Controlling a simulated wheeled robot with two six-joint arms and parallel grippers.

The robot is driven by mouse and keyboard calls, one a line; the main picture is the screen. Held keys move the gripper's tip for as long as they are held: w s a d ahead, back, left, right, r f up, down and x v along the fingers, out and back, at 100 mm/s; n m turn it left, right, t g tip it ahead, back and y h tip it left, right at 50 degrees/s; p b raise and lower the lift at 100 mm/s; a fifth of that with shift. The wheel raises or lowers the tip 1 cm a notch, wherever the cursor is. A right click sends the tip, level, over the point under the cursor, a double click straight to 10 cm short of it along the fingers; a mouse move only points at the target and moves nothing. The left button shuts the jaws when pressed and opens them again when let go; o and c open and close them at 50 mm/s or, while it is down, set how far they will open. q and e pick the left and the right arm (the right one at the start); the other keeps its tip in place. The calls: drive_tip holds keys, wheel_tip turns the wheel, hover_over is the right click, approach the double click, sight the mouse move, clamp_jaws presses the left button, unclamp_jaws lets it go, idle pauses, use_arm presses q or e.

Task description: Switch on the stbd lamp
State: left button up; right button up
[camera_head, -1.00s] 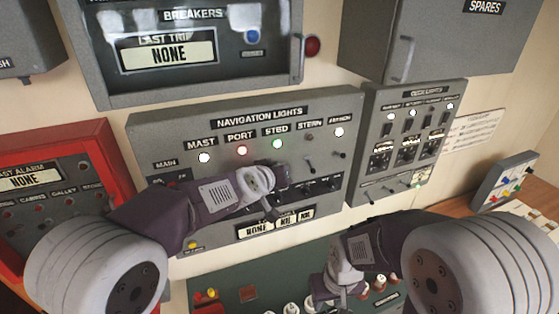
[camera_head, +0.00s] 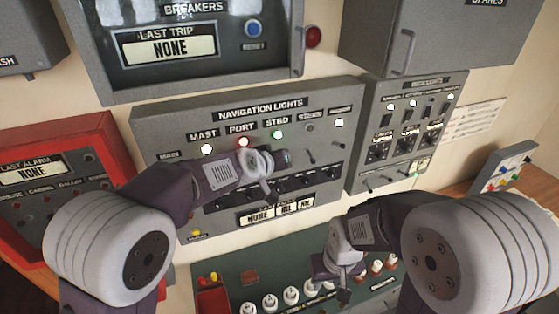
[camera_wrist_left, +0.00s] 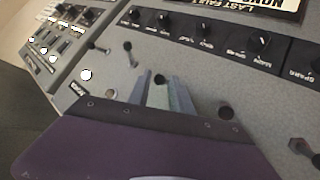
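The stbd lamp (camera_head: 277,135) on the navigation lights panel (camera_head: 150,130) glows green under its label. My left gripper (camera_head: 284,160) is at the panel just below this lamp. In the left wrist view its two fingers (camera_wrist_left: 160,84) stand a little apart, on either side of the black knob of a switch lever (camera_wrist_left: 159,79), which looks like the stbd one. I cannot tell whether they touch it. My right gripper (camera_head: 342,292) points down over the green console, apart from the panel; its finger gap is not clear.
The mast (camera_head: 207,149), port (camera_head: 243,142) and anchor lamps (camera_head: 339,123) are lit; the stern lamp (camera_head: 310,128) is dark. Neighbouring levers (camera_wrist_left: 226,110) stand close to my left fingers. The green console (camera_head: 235,262) below carries several white knobs. A deck-lights-like panel (camera_head: 437,140) is at right.

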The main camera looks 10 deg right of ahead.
use_arm(q)
drive_tip(key=shift+o, duration=0.4)
drive_tip(key=shift+w, duration=0.1)
drive_tip(key=shift+r, duration=0.1)
drive_tip(key=v, duration=0.9)
